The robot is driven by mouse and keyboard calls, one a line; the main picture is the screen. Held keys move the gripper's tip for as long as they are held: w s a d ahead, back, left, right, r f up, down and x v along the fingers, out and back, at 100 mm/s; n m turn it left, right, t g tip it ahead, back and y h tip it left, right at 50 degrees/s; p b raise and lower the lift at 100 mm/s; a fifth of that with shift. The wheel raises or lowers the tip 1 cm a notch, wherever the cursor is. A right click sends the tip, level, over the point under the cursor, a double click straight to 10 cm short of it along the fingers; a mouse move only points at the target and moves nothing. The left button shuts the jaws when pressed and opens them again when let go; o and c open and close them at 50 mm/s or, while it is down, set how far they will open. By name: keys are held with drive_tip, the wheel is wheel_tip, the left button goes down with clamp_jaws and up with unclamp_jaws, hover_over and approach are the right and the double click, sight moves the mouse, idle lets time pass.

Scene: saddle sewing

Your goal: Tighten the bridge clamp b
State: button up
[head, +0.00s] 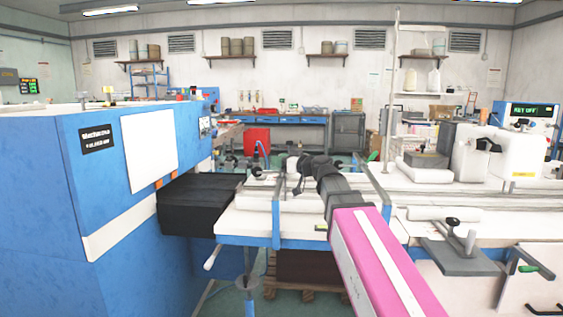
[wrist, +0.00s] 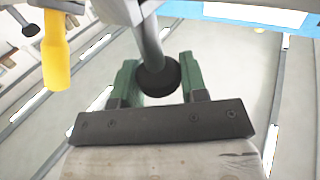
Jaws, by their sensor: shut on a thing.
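In the wrist view, the two green fingers of my gripper (wrist: 158,74) stand on either side of a round black knob (wrist: 157,80). The knob sits at the end of a grey lever (wrist: 150,42) that comes down from a pale clamp body (wrist: 120,8) at the top edge. My gripper is shut on the knob. In the head view, my gripper end (head: 300,170) is over the white bench by a blue upright, and my arm hides part of the area. No label shows which clamp is b.
A yellow handle (wrist: 55,50) hangs close to the left of my gripper. A large blue machine (head: 120,190) stands at left, with a black box (head: 195,205) beside it. Another clamp with a black knob (head: 453,222) and a white sewing machine (head: 490,152) are at right.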

drive_tip(key=shift+m+t+h, duration=0.8)
drive_tip(key=shift+t, duration=0.2)
drive_tip(key=o, duration=0.9)
drive_tip(key=v, duration=1)
drive_tip(key=shift+s+d, duration=0.2)
drive_tip(key=shift+s, duration=0.15)
